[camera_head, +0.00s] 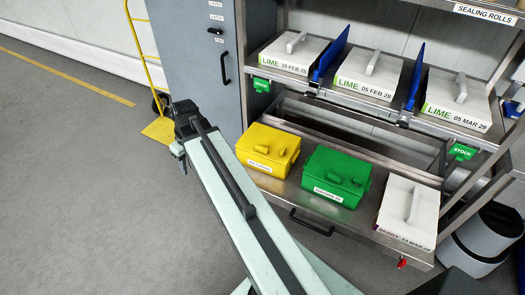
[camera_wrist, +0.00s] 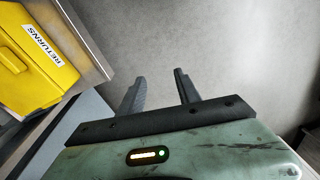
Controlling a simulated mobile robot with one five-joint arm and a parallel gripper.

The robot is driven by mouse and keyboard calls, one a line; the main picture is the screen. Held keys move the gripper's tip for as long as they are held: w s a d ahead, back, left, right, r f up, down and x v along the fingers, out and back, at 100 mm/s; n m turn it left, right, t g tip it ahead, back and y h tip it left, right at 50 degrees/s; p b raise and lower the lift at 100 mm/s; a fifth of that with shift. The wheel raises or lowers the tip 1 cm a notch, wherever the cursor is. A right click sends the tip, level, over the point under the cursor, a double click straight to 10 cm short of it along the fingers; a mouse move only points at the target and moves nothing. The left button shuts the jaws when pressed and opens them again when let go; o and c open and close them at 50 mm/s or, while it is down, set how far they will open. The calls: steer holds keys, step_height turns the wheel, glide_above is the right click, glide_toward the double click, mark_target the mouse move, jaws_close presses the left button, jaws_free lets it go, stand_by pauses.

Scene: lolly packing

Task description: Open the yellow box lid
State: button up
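The yellow box (camera_head: 268,146) stands on the pulled-out lower shelf, at the left end, with its lid down and small raised handles on top. In the wrist view the yellow box (camera_wrist: 25,75) fills the upper left corner and carries a white RETURNS label. My gripper (camera_wrist: 160,88) is open, its two fingers apart with only grey floor between them. In the head view my gripper (camera_head: 179,150) is to the left of the yellow box, clear of the shelf and not touching the box. Its fingers are mostly hidden there by my arm.
A green box (camera_head: 337,172) stands right of the yellow one, then a white BERRY box (camera_head: 408,212). Several white LIME boxes (camera_head: 367,72) with blue dividers sit on the shelf above. A grey cabinet (camera_head: 190,60) and yellow trolley (camera_head: 147,60) stand behind. Floor at left is clear.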

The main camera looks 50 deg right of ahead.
steer(key=s+d+f+t+b, duration=0.1)
steer(key=d+f, duration=0.1)
steer(key=d, duration=0.7)
steer(key=s+d+f+t+b, duration=0.1)
steer(key=d+f+b, duration=0.1)
steer(key=d, duration=0.6)
steer(key=n+t+b, duration=0.2)
glide_toward(262, 147)
steer(key=f, duration=0.1)
steer(key=shift+g, duration=0.3)
steer(key=b+x, duration=0.7)
steer(key=x, duration=0.1)
steer(key=shift+w+f, duration=0.15)
steer(key=shift+w, duration=0.1)
steer(key=shift+a, duration=0.1)
jaws_close()
